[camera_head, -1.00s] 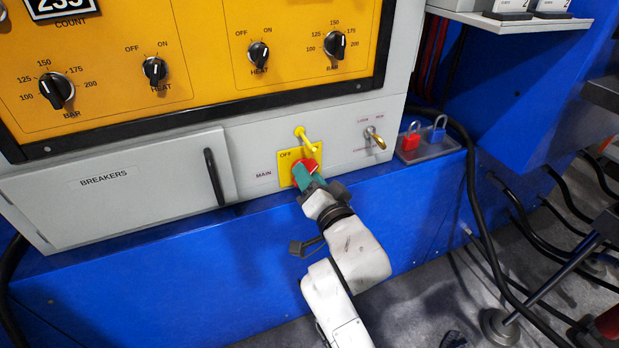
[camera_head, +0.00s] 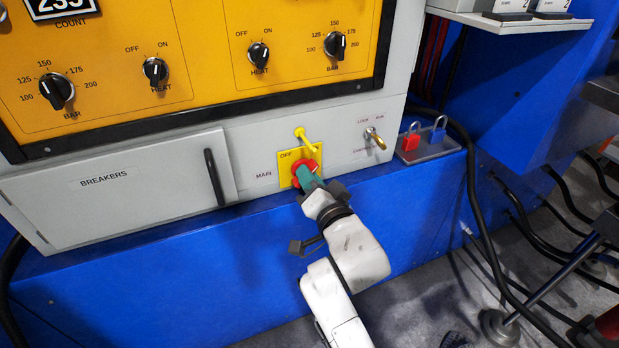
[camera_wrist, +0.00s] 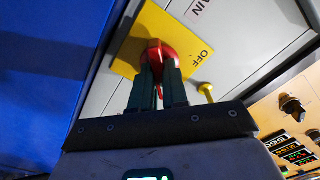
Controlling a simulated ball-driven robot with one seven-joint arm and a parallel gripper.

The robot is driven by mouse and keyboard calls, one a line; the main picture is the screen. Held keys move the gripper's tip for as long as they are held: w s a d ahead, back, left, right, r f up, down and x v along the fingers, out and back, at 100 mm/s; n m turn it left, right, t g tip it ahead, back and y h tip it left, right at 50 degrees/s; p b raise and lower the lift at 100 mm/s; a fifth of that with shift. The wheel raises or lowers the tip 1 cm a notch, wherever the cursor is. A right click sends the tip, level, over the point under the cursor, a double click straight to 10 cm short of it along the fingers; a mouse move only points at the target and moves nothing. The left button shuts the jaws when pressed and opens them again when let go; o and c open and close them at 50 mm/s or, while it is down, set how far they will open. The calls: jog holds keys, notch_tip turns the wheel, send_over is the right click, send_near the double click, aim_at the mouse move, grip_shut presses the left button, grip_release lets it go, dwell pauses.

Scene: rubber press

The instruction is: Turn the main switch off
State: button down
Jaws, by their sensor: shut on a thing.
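The main switch (camera_head: 312,165) is a red rotary handle on a yellow plate (camera_head: 286,162) marked OFF, beside the word MAIN on the grey panel. My gripper (camera_head: 307,175) has its teal fingers at the switch, partly covering it. In the wrist view, the two fingers (camera_wrist: 159,70) are closed around the red handle (camera_wrist: 153,48), one on each side. The handle's exact angle is partly hidden by the fingers.
A yellow lever (camera_head: 306,138) sticks out just above the switch. A key switch (camera_head: 375,138) is to its right. A tray (camera_head: 430,150) holds a red padlock (camera_head: 411,138) and a blue padlock (camera_head: 438,130). The breakers door (camera_head: 110,205) is shut at left.

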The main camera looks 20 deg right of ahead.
jog(key=shift+n, duration=0.3)
jog(key=shift+a+n+p, duration=0.1)
jog(key=shift+n+p, duration=2.9)
jog(key=shift+n, duration=5.6)
jog(key=shift+f, duration=0.1)
jog(key=c, duration=1.1)
grip_release()
jog(key=shift+c, duration=0.2)
jog(key=s, duration=1)
jog(key=shift+s, duration=0.4)
